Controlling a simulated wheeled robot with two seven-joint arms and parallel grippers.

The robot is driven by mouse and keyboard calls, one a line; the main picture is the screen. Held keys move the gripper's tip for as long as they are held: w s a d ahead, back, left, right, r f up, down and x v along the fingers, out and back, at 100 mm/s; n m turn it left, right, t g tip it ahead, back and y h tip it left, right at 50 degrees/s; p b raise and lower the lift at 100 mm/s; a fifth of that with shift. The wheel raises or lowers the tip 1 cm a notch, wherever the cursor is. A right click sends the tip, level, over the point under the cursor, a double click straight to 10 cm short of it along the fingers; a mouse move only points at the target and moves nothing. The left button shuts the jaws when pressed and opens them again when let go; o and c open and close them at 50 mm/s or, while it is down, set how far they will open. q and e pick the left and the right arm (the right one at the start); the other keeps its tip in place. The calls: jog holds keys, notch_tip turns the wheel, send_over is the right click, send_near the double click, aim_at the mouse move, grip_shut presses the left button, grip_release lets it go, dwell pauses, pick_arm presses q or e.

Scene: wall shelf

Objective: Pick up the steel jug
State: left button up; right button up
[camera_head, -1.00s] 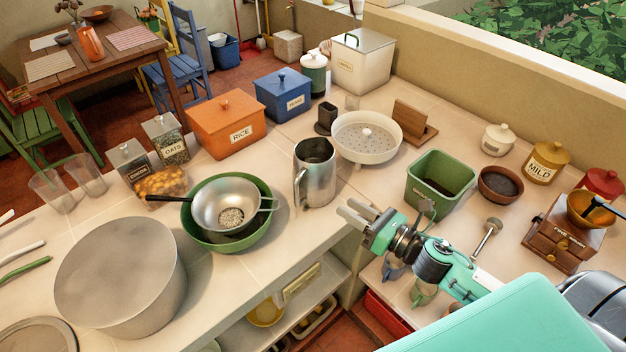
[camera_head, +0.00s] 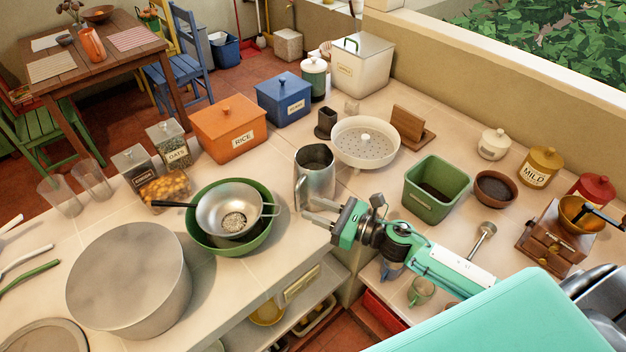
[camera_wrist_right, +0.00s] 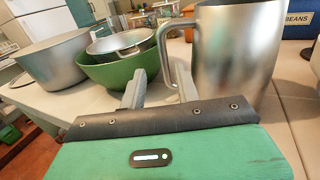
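The steel jug (camera_head: 316,172) stands upright on the counter, its handle on the left side in the head view. My right gripper (camera_head: 316,214) is close in front of the jug's lower part, fingers apart. In the right wrist view the jug (camera_wrist_right: 235,60) fills the upper right, with its handle (camera_wrist_right: 164,48) just beyond the fingers of my right gripper (camera_wrist_right: 160,88). The gripper is open and empty; I cannot tell whether a finger touches the handle. My left gripper is not in view.
A green bowl (camera_head: 256,242) with a sieve (camera_head: 232,205) stands left of the jug. A white colander (camera_head: 366,150) is behind it, and a green bin (camera_head: 432,207) is to the right. The counter's front edge (camera_head: 290,273) runs below my right gripper.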

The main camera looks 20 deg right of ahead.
aim_at(297, 200)
jog(key=shift+d+r+p+x, duration=0.15)
jog(key=shift+p+x, duration=0.6)
jog(key=shift+x, duration=0.45)
jog(key=shift+d+r+p+x, duration=0.1)
jog(key=shift+p+x, duration=0.65)
jog(key=shift+x, duration=0.4)
jog(key=shift+w+a+f, duration=0.25)
jog(key=shift+w+a, duration=0.2)
jog(key=shift+w, duration=0.15)
jog(key=shift+c, duration=0.4)
grip_shut()
jog(key=shift+r, duration=0.15)
